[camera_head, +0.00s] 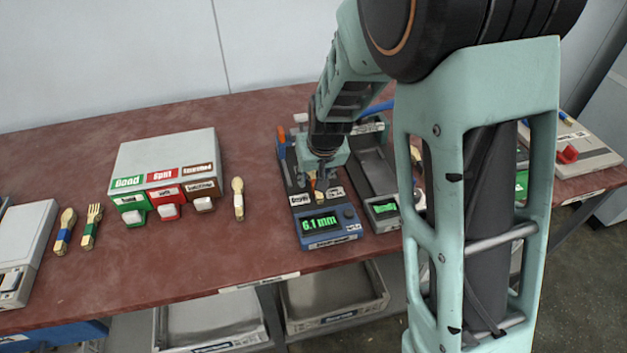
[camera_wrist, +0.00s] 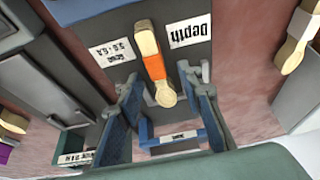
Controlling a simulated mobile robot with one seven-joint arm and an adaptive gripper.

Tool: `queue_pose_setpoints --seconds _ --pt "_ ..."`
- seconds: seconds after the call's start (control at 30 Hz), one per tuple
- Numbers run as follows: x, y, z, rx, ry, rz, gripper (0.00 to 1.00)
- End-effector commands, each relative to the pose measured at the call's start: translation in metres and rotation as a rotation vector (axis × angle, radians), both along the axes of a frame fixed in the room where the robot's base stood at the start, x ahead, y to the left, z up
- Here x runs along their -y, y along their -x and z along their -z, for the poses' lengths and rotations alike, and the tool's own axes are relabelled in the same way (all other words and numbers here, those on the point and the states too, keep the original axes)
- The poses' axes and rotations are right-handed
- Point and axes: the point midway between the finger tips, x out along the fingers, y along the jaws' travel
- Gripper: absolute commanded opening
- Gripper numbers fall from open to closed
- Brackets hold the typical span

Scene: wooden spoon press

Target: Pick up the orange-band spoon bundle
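The orange-band spoon bundle (camera_wrist: 154,62) is pale wood with an orange band. It lies on the depth gauge (camera_head: 325,223), a dark device with a blue front and a green "6.1 mm" display, between two white labels. My gripper (camera_wrist: 160,88) is open above it, with the bundle between the fingers and a gap on each side. In the head view the gripper (camera_head: 318,172) is over the gauge and partly hides the bundle (camera_head: 319,196). Whether the fingers are down at the bundle's height is hard to tell.
A white box (camera_head: 168,150) with green, red and brown chutes stands to the left. A loose spoon (camera_head: 238,198) lies beside it; a blue-band spoon (camera_head: 65,231) and green-band fork (camera_head: 91,227) lie farther left. A grey tray device (camera_head: 383,208) stands close on the gauge's right.

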Motion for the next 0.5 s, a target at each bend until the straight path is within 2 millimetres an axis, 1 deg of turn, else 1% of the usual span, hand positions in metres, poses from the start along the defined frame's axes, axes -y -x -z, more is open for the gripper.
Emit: queue_pose_setpoints --seconds 0.07,0.27,0.5 --pt "-0.0003 -0.0011 0.0027 0.000 0.000 0.000 0.34" --pt "-0.0004 -0.0011 0.0023 0.001 0.000 -0.001 0.33" --pt "-0.0004 -0.0009 0.0022 0.000 0.000 0.000 0.06"
